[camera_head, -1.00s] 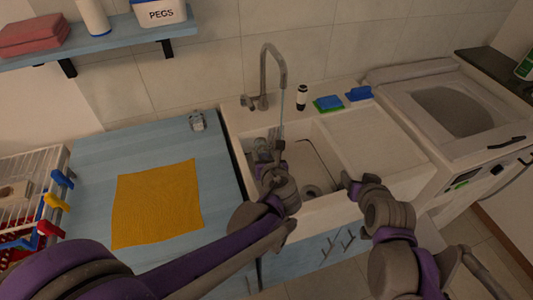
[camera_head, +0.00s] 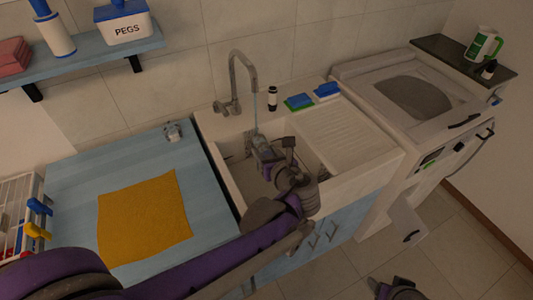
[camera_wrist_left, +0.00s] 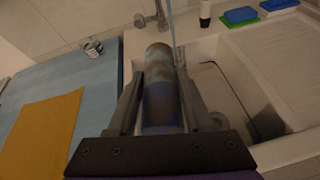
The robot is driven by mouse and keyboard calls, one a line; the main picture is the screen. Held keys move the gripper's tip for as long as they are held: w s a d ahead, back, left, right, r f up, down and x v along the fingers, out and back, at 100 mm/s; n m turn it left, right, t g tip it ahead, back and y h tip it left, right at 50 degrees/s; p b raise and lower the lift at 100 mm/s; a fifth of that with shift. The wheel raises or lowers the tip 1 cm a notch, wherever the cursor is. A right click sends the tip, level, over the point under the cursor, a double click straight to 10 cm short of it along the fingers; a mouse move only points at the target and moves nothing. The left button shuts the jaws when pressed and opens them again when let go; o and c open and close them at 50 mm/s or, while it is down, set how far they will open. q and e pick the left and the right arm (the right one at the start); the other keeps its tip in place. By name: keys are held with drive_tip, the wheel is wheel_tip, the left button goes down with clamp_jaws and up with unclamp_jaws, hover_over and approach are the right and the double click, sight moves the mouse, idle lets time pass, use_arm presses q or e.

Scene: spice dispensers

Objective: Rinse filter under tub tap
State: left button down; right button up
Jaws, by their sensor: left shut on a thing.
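The filter (camera_wrist_left: 160,90) is a cylinder with a mottled grey-brown far end and a bluish near end. My left gripper (camera_head: 262,145) is shut on it, a finger on each side in the left wrist view, and holds it over the white tub (camera_head: 229,172). The tap (camera_head: 236,80) curves over the tub. A thin stream of water (camera_head: 255,105) falls from it to the filter's far end; the exact contact is hard to see. In the head view the filter is mostly hidden by the gripper. Part of my right arm shows at the bottom edge, its jaws unclear.
A blue worktop (camera_head: 90,180) with an orange cloth (camera_head: 145,220) lies left of the tub. A small metal item (camera_head: 173,131) stands on it. A dark bottle (camera_head: 272,98) and sponges (camera_head: 299,101) stand behind the tub. A washing machine (camera_head: 420,95) is at the right.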

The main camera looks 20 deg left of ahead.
use_arm(q)
drive_tip(key=w+a+f+b, duration=0.1)
drive_tip(key=w+a+f, duration=0.1)
drive_tip(key=w+a, duration=0.4)
drive_tip(key=shift+w+a+f+b, duration=0.2)
drive_tip(key=shift+w+f+b, duration=0.15)
drive_tip(key=shift+w, duration=2.5)
drive_tip(key=shift+d, duration=0.1)
drive_tip(key=shift+w+d, duration=0.25)
drive_tip(key=shift+d, duration=0.2)
drive_tip(key=shift+a, duration=0.15)
drive_tip(key=shift+s+a, duration=0.3)
drive_tip(key=shift+a, duration=0.1)
drive_tip(key=shift+d, duration=0.1)
drive_tip(key=shift+w+d, duration=0.3)
drive_tip(key=shift+d, duration=0.15)
